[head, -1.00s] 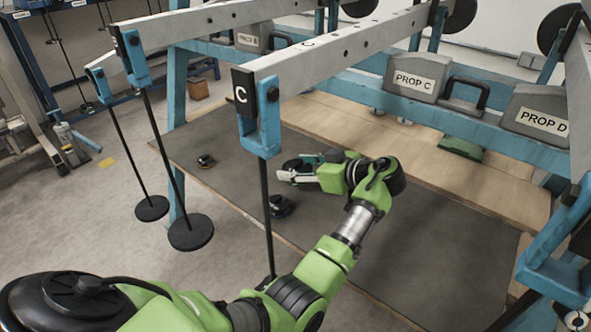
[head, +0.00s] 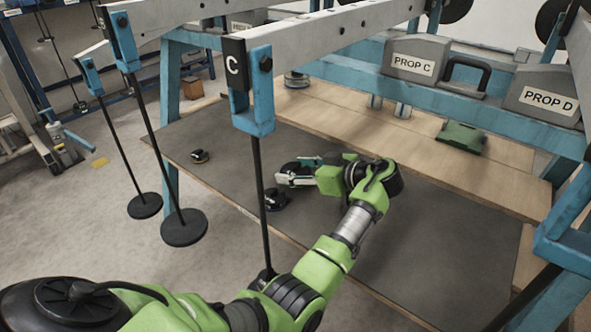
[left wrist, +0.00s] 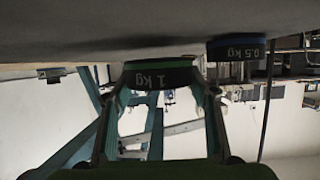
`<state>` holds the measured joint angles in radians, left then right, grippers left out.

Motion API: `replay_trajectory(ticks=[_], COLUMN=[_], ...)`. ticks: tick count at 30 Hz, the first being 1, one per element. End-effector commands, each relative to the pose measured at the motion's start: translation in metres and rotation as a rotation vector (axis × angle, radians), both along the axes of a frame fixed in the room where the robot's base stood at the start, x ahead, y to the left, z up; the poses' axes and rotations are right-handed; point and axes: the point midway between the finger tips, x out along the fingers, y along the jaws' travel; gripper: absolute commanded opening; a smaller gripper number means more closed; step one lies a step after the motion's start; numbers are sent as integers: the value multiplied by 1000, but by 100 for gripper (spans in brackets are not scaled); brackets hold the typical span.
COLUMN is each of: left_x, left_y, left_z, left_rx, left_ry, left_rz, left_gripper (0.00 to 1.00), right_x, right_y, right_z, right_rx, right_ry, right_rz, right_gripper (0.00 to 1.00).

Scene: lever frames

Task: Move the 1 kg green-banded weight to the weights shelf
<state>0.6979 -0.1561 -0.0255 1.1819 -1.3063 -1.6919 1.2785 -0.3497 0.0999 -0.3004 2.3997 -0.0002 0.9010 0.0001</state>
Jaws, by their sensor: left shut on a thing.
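The 1 kg weight is a dark, round disc with a green band; it shows in the left wrist view (left wrist: 160,77) with "1 kg" upside down. In the head view the 1 kg weight (head: 290,170) is dark and partly hidden by my fingers. My left gripper (head: 298,172) is shut on it, a finger on each side, at the dark mat (head: 410,235). I cannot tell whether the weight is off the mat. My right gripper is not in view. I cannot tell which surface is the weights shelf; a wooden ledge (head: 440,165) runs behind the mat.
A blue-banded 0.5 kg weight (head: 275,198) stands close beside my left gripper. A small dark weight (head: 200,156) lies farther left. The lever C hanger rod (head: 260,195) hangs in front of the mat. Grey boxes PROP C (head: 414,67) and PROP D (head: 546,101) sit behind.

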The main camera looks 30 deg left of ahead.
Motion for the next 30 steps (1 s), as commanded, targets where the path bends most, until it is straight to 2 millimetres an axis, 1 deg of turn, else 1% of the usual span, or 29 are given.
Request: replay_trajectory(ticks=[1, 4, 12, 21, 22, 23, 24, 30], left_x=[1, 1, 1, 0, -1, -1, -1, -2], left_y=[1, 1, 1, 0, 0, 0, 0, 0], left_z=[4, 4, -4, -11, -15, -16, -16, -18], left_rx=[6, 7, 6, 5, -2, -1, -1, -3], left_ry=[-6, -6, -6, -2, 6, 6, 8, 12], left_rz=[0, 0, 0, -1, 0, 0, 0, 0], left_gripper=[0, 0, 0, 0, 61, 68, 70, 70], right_x=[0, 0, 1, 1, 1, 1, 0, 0], right_y=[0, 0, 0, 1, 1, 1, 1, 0], right_z=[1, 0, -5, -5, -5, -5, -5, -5], right_rx=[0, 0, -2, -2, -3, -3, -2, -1], right_ry=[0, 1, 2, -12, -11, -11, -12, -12], right_rz=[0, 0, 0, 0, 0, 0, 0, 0], right_gripper=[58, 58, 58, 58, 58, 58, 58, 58])
